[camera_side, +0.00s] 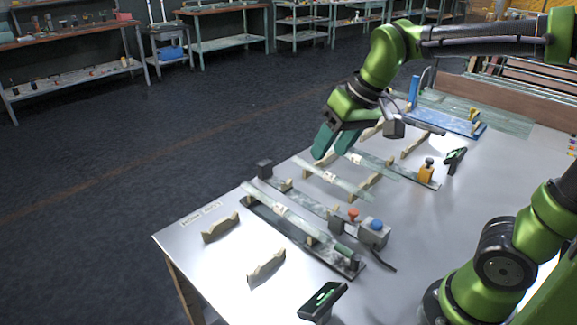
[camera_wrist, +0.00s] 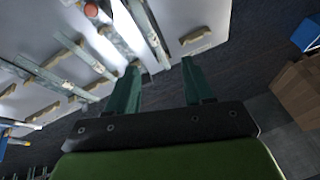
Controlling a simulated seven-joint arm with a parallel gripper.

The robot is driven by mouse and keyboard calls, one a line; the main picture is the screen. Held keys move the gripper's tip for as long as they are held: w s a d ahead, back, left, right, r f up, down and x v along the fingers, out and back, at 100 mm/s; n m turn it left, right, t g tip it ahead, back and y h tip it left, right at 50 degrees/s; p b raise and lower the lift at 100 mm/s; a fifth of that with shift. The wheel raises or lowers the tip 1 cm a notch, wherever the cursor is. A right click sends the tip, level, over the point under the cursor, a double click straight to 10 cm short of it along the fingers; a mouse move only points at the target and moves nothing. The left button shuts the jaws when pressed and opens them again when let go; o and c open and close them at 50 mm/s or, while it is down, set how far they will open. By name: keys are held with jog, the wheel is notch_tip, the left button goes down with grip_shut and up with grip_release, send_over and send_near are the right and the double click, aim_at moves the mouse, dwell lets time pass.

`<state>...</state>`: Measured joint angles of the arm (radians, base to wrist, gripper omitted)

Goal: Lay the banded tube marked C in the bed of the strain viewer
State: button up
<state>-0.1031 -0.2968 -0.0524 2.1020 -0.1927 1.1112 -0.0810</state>
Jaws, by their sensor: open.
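My gripper (camera_side: 335,143) hangs above the far left part of the bench, its green fingers pointing down. In the wrist view its fingers (camera_wrist: 160,88) stand apart with nothing between them. Three pale glass tubes with reddish marks lie roughly parallel: a near tube (camera_side: 297,221), a middle tube (camera_side: 340,182) and a far tube (camera_side: 374,164) close to my gripper. The letters are too small to read, so I cannot tell which is C. The near tube lies along a dark long stand (camera_side: 330,258). I cannot tell for certain which fixture is the strain viewer.
A grey box with a blue knob (camera_side: 374,232) and an orange knob (camera_side: 353,213) stand beside the near tube. Notched wooden rests (camera_side: 220,228) stand empty at front left. A yellow-topped fixture (camera_side: 427,170) and a blue fixture (camera_side: 462,125) lie farther back.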

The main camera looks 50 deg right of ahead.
jog(key=s+f+m+t, duration=0.1)
jog(key=s+t, duration=0.1)
jog(key=s, duration=0.6)
jog(key=shift+s+f+m+t+y, duration=0.15)
jog(key=shift+f+m+t+y, duration=0.15)
jog(key=shift+f+t, duration=0.1)
